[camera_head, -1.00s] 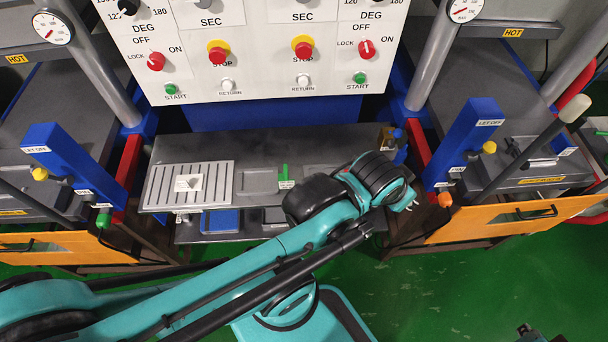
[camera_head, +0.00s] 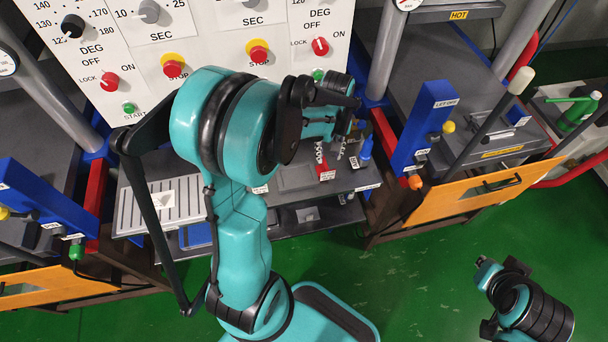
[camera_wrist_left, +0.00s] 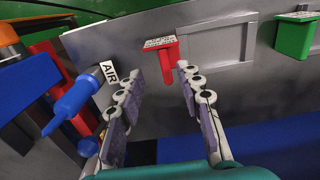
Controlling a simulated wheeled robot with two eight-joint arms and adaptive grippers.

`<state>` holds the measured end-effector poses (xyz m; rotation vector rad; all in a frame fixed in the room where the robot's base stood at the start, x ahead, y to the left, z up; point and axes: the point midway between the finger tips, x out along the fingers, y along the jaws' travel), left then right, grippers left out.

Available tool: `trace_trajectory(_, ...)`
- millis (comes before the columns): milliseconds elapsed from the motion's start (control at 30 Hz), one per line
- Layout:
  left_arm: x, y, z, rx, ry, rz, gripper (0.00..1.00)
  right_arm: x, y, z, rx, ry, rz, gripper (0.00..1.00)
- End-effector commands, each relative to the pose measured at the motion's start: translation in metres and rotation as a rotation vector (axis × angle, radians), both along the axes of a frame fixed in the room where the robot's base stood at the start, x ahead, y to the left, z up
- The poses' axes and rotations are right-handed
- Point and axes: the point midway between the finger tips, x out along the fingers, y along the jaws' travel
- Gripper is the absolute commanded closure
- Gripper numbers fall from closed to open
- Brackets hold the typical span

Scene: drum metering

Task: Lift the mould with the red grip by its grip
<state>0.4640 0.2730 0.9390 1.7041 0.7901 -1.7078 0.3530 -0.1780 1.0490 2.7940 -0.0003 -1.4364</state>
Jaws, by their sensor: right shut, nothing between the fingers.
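The mould's red grip (camera_head: 323,168) stands up from the grey shelf, right of my left forearm in the head view. In the left wrist view the red grip (camera_wrist_left: 168,64) has a white label on top and lies just beyond the fingertips, between their lines. The mould's grey body is hard to tell from the grey surface around it. My left gripper (camera_head: 331,150) is open and empty above the red grip; its two fingers also show apart in the left wrist view (camera_wrist_left: 162,74). My right gripper (camera_head: 486,264) is shut and empty over the green floor, far from the shelf.
A green grip (camera_wrist_left: 295,34) stands to the right in the wrist view. A blue air nozzle (camera_wrist_left: 75,105) with an AIR label is close left of my left fingers; it shows in the head view (camera_head: 366,146). A slotted plate (camera_head: 165,203) lies on the shelf's left.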

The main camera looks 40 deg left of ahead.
Motion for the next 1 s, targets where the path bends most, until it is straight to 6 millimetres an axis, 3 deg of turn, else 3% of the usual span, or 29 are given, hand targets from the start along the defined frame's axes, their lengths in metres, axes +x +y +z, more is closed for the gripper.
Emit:
trace_trajectory(433, -0.002, 0.01, -0.058, 0.001, -0.002, -0.003, 0.64, 0.0, 0.0, -0.029, 0.0, 0.0, 0.0, 1.0)
trace_trajectory(700, -0.002, 0.01, -0.063, 0.001, -0.002, -0.003, 0.64, 0.0, 0.0, -0.029, 0.0, 0.0, 0.0, 1.0)
trace_trajectory(733, -0.002, 0.01, -0.063, 0.001, -0.002, -0.003, 0.66, 0.0, 0.0, -0.029, 0.0, 0.0, 0.0, 1.0)
trace_trajectory(867, -0.002, 0.01, -0.063, 0.001, -0.002, -0.003, 1.0, 0.0, 0.0, -0.029, 0.0, 0.0, 0.0, 1.0)
trace_trajectory(1000, -0.002, 0.01, -0.063, 0.001, -0.002, -0.003, 1.0, 0.0, 0.0, -0.029, 0.0, 0.0, 0.0, 1.0)
